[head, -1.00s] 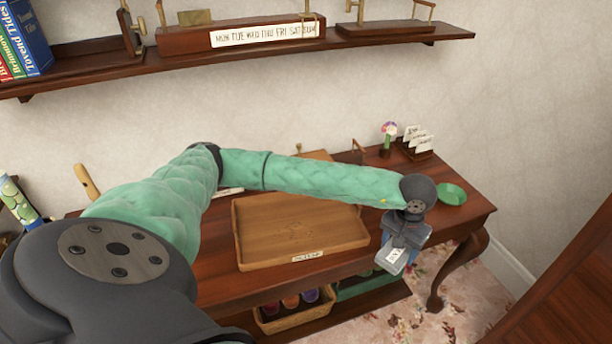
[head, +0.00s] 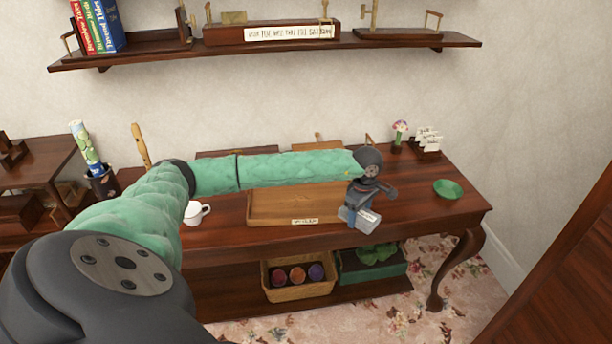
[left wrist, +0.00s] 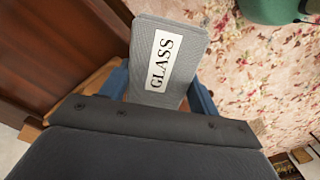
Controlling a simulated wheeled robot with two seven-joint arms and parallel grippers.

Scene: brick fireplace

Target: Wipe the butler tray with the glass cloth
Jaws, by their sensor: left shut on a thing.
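The butler tray (head: 272,207) is a shallow wooden tray with a label on its front rim, lying on the dark wooden table. My green left arm passes over its back side. My left gripper (head: 360,208) is at the tray's right front corner, shut on the grey glass cloth (head: 352,219). In the left wrist view the folded cloth (left wrist: 152,88), labelled GLASS, sits between the blue fingers (left wrist: 158,92), with carpet below it. I cannot tell whether the cloth touches the tray. My right gripper is not in view.
A white cup (head: 194,212) stands left of the tray. A green dish (head: 447,189) and a card holder (head: 427,140) are on the table's right part. A basket (head: 290,293) and a green box (head: 372,268) sit on the lower shelf. A wall shelf (head: 270,47) hangs above.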

